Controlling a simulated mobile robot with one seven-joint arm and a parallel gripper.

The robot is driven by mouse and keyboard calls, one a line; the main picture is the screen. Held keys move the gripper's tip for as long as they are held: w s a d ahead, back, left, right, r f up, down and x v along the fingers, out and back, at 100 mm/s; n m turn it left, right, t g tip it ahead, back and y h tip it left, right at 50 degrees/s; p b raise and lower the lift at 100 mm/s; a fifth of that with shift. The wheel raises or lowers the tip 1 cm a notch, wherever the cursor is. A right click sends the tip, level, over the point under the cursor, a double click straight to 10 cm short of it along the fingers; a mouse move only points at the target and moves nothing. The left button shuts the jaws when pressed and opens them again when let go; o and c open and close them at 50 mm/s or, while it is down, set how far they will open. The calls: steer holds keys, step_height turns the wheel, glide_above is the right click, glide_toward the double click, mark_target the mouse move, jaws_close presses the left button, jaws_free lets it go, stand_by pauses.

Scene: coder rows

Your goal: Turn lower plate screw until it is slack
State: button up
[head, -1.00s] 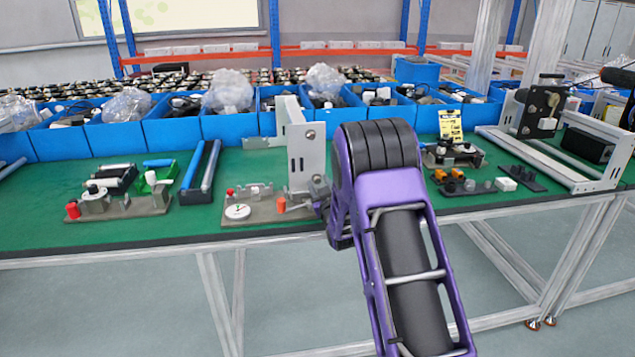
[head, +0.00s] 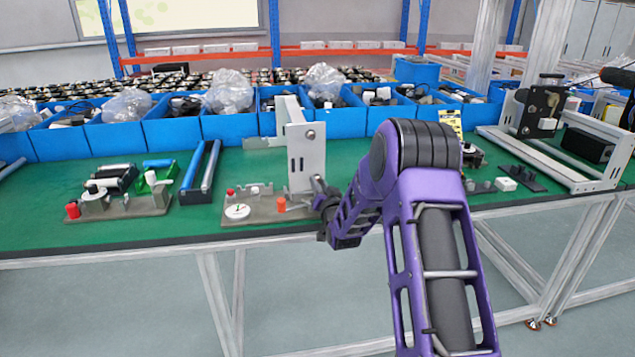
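An upright grey metal plate (head: 306,165) with dark slots stands on a flat fixture base (head: 262,215) on the green bench. A round screw or knob (head: 311,134) shows high on the plate's right part. The plate's lower right edge is where my gripper (head: 321,190) is, small and dark, touching or very close to it. The lower plate screw cannot be made out there; my gripper seems to cover it. Whether the fingers are open or shut is too small to tell. My purple arm comes in from the lower right.
On the base are a white dial (head: 237,211) and an orange knob (head: 281,204). Another fixture with a red knob (head: 73,210) stands left. Blue bins (head: 172,134) line the bench's back. A frame with rollers (head: 545,150) stands right.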

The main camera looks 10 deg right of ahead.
jaws_close()
steer(key=n, duration=0.4)
steer(key=shift+o, duration=2.3)
jaws_free()
steer(key=shift+s+d, duration=0.2)
steer(key=shift+s, duration=2.35)
